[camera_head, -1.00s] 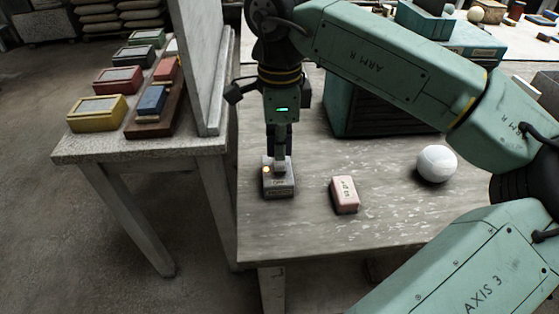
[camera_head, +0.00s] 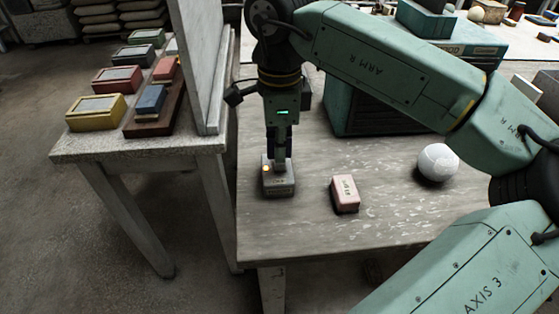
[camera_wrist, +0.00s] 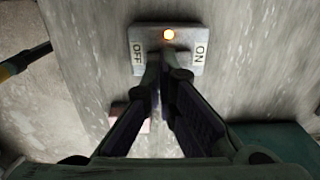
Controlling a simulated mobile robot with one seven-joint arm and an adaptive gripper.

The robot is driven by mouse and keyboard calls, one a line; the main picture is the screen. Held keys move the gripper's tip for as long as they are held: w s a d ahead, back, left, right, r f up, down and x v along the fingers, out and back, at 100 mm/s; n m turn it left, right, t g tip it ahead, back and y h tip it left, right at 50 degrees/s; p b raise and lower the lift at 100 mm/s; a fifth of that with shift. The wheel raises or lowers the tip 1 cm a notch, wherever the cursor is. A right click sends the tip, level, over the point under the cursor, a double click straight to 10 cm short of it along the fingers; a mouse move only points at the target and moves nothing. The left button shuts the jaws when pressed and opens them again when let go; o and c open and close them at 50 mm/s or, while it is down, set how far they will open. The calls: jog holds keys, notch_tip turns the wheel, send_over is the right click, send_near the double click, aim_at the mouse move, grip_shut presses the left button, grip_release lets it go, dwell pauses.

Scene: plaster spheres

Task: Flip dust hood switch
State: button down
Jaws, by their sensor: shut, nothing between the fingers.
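The dust hood switch is a small grey box (camera_head: 279,182) near the left edge of the table. In the wrist view the switch box (camera_wrist: 145,47) shows an OFF label at left, an ON label at right and a lit orange lamp between them. My gripper (camera_head: 279,166) points straight down onto the box. In the wrist view its fingertips (camera_wrist: 166,68) are together over the lower middle of the box, with nothing held. They hide the lever, so I cannot tell its position or whether they touch it.
A pink block (camera_head: 345,193) lies right of the switch. A white sphere (camera_head: 438,162) rests farther right. A green machine (camera_head: 375,108) stands behind. A side table (camera_head: 75,147) at left holds several coloured boxes, beside an upright grey panel (camera_head: 205,75). The table front is clear.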

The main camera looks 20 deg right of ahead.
aim_at(280, 166)
jog(key=shift+f+b, duration=0.85)
jog(key=shift+f, duration=0.2)
jog(key=shift+r, duration=0.1)
dwell(0.3)
jog(key=shift+r+p, duration=2.3)
jog(key=shift+r, duration=1.15)
